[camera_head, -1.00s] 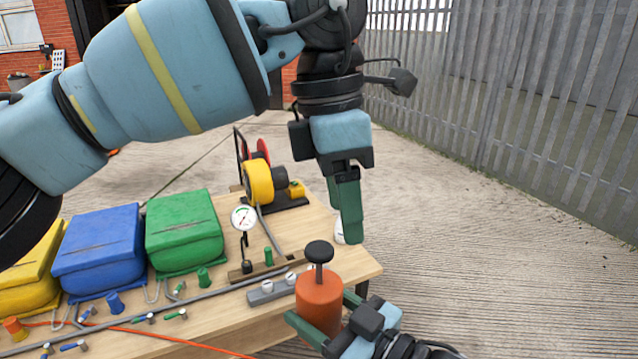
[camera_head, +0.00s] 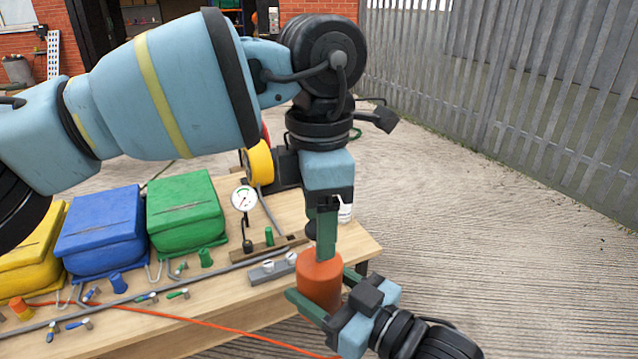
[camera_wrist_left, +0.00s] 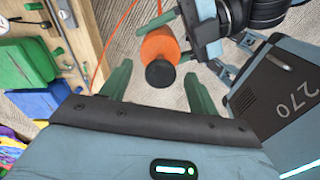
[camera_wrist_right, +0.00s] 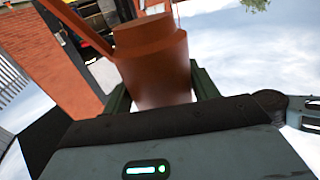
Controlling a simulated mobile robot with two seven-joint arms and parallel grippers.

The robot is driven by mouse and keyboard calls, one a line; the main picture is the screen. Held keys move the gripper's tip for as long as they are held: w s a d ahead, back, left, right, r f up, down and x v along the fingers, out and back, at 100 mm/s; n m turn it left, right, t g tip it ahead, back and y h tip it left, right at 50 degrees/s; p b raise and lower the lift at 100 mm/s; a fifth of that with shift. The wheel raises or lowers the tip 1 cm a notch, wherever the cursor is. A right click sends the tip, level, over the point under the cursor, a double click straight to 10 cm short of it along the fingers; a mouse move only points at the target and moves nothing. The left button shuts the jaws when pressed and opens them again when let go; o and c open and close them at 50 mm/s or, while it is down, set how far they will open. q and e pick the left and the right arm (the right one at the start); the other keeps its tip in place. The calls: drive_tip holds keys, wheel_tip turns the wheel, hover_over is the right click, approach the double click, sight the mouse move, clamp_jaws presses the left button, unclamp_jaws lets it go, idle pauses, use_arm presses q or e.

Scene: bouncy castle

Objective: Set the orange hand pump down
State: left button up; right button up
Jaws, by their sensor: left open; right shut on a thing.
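The orange hand pump (camera_head: 320,283) is an orange cylinder with a black knob on top, held at the table's front right corner. My right gripper (camera_head: 322,300) is shut around its body; the right wrist view shows the orange body (camera_wrist_right: 152,65) between the fingers. In the left wrist view the black knob (camera_wrist_left: 160,74) shows beyond and between the fingertips. My left gripper (camera_head: 327,245) is open, pointing down above the pump, its fingers hiding most of the knob in the head view. I cannot tell whether the pump's base touches anything.
The wooden table (camera_head: 355,245) carries a green box (camera_head: 185,210), a blue box (camera_head: 100,235), a yellow box (camera_head: 30,260), a pressure gauge (camera_head: 243,198) and a yellow blower (camera_head: 259,165). A grey block with white knobs (camera_head: 270,270) lies close left of the pump. An orange cord (camera_head: 220,325) runs along the front.

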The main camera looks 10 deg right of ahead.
sight(321, 283)
use_arm(q)
drive_tip(key=shift+f, duration=2.25)
use_arm(e)
drive_tip(key=shift+r, duration=0.1)
use_arm(q)
drive_tip(key=shift+c, duration=0.4)
drive_tip(key=c, duration=1.2)
clamp_jaws()
use_arm(e)
drive_tip(key=o, duration=1.4)
drive_tip(key=shift+c, duration=0.2)
wheel_tip(321, 283, up, 10)
drive_tip(key=shift+f, duration=0.1)
